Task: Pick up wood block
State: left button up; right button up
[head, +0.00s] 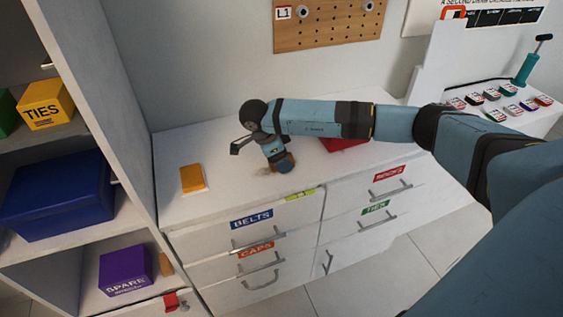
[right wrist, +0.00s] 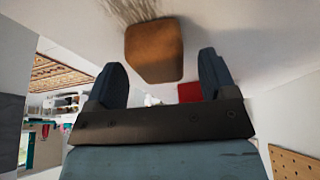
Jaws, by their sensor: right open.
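A brown wood block (right wrist: 153,50) shows in the right wrist view, just beyond and between the fingertips of my right gripper (right wrist: 163,78). Its fingers are apart, with visible gaps on both sides of the block. Thin bristle-like strands show at the block's far edge. My left gripper is not in view.
A yellow block (head: 192,178) lies on the dresser (head: 225,150) to the left. A red item (head: 346,144) is partly hidden behind my right arm. Shelves with a blue box (head: 60,195) and purple box (head: 125,270) stand left. A pegboard (head: 330,25) hangs behind.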

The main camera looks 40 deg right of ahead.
jog(key=shift+s+d+f, duration=0.1)
jog(key=shift+d+f, duration=0.15)
jog(key=shift+f, duration=0.35)
jog(key=c, duration=1)
jog(key=shift+r, duration=0.1)
